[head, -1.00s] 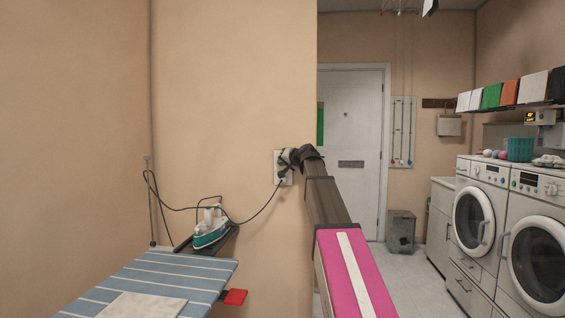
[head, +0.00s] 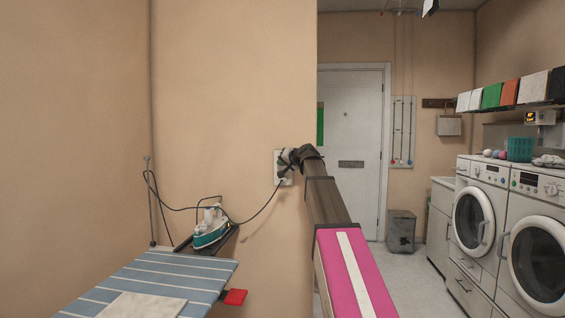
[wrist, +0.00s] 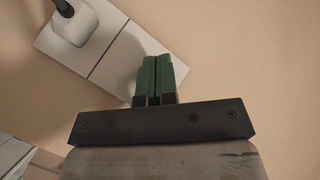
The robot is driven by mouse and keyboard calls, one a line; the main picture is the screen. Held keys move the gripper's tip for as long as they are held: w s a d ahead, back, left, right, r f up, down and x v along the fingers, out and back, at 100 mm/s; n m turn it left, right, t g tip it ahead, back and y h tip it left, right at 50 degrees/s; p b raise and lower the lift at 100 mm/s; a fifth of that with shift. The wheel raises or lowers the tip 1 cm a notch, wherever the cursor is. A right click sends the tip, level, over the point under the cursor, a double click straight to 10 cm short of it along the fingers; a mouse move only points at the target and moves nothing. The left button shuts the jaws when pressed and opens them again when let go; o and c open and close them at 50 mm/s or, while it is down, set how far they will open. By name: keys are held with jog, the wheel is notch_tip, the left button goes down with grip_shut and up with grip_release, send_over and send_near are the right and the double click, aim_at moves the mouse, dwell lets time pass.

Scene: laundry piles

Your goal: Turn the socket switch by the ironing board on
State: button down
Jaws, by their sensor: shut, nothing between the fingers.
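The white wall socket (head: 279,170) is on the beige wall to the right of the ironing board (head: 175,280). In the wrist view the socket plate (wrist: 105,62) lies tilted, with a white plug (wrist: 74,24) and dark cord in its left part. My gripper (head: 287,158) is at the socket's upper right in the head view. In the wrist view my gripper's green fingers (wrist: 157,62) are shut with nothing between them, over the plate's right part. The fingers hide that part, so the switch and its position cannot be seen. Whether they touch the plate is unclear.
An iron (head: 210,228) stands at the board's far end, and its cord (head: 258,208) runs to the socket. A red piece (head: 235,297) juts from the board's side. Washing machines (head: 480,215) stand far right. Floor by the white door (head: 350,130) looks clear.

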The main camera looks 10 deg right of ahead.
jog(key=shift+s+a, duration=0.1)
jog(key=shift+s, duration=0.15)
jog(key=shift+s, duration=0.1)
jog(key=s, duration=0.1)
jog(key=s+a, duration=0.1)
jog(key=s, duration=0.2)
jog(key=shift+s+a+r, duration=0.25)
jog(key=shift+r, duration=0.1)
dwell(0.3)
jog(key=s+a+f+n+g+h, duration=0.1)
jog(key=s+f+g+h, duration=0.3)
jog(key=f, duration=1.4)
jog(key=s+a+f+g+y, duration=0.15)
jog(key=s+f, duration=0.45)
jog(key=f, duration=1.2)
jog(key=s+d+f+n+g+h, duration=0.1)
jog(key=s+d+f+g+h, duration=0.2)
jog(key=s+f, duration=2.2)
jog(key=f+g+h, duration=0.1)
jog(key=g, duration=0.4)
jog(key=shift+n+h, duration=0.35)
jog(key=shift+n, duration=0.05)
